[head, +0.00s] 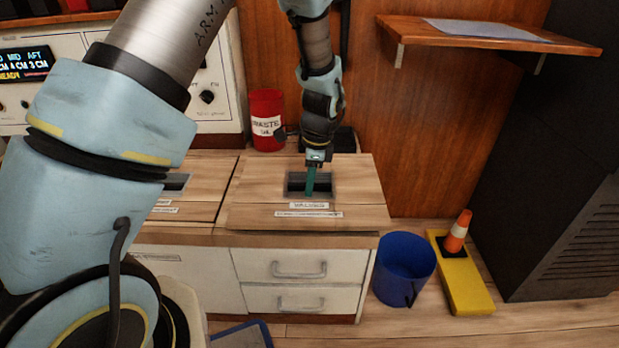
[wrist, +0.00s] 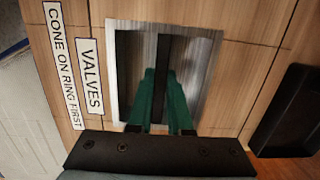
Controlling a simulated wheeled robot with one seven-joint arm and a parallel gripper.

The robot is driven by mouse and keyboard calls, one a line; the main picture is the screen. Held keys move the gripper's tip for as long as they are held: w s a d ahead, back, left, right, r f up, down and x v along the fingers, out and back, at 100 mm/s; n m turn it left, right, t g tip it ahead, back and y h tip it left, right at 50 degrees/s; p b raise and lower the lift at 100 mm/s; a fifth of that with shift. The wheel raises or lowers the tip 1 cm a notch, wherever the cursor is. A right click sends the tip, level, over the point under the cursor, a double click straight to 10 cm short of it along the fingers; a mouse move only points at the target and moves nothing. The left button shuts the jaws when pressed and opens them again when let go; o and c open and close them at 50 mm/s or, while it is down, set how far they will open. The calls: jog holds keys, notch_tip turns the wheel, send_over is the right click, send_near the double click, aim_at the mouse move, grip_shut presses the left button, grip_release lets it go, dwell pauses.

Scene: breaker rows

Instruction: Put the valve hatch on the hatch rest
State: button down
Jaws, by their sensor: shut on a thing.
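The valve hatch (head: 350,180) is a wood-grained panel on the counter top, labelled VALVES, with a metal-lined recess. It also fills most of the wrist view (wrist: 235,60). A dark bar (wrist: 163,50) crosses its recess. My gripper (head: 311,192) points down into the recess. Its green fingers (wrist: 160,92) are shut on the bar, so it holds the hatch. The hatch looks level; I cannot tell whether it is lifted at all. No thing is marked as the hatch rest, and I cannot tell which it is.
A red waste can (head: 266,125) stands behind the hatch. A black tray (wrist: 288,110) lies beyond its far edge. A blue bucket (head: 403,272) and an orange cone (head: 459,232) on a yellow block (head: 465,285) stand right. A wall shelf (head: 480,38) holds a sheet.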

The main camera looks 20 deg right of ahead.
dwell(0.3)
jog(key=c, duration=0.8)
grip_release()
jog(key=shift+c, duration=0.2)
jog(key=shift+r, duration=0.1)
notch_tip(320, 180, up, 12)
jog(key=d+p, duration=0.1)
jog(key=p, duration=0.2)
jog(key=shift+s+d, duration=0.15)
jog(key=shift+s, duration=0.15)
jog(key=w+a+r+n, duration=0.3)
jog(key=a+n, duration=0.3)
jog(key=a, duration=0.4)
jog(key=s+a+r+n, duration=0.1)
jog(key=s+a+n, duration=0.1)
jog(key=a+n, duration=0.6)
jog(key=s+a+r+n+t+h, duration=0.1)
jog(key=s+a+n, duration=0.2)
jog(key=a+n, duration=0.5)
jog(key=a, duration=0.7)
jog(key=shift+s+a+r, duration=0.25)
jog(key=shift+s, duration=0.05)
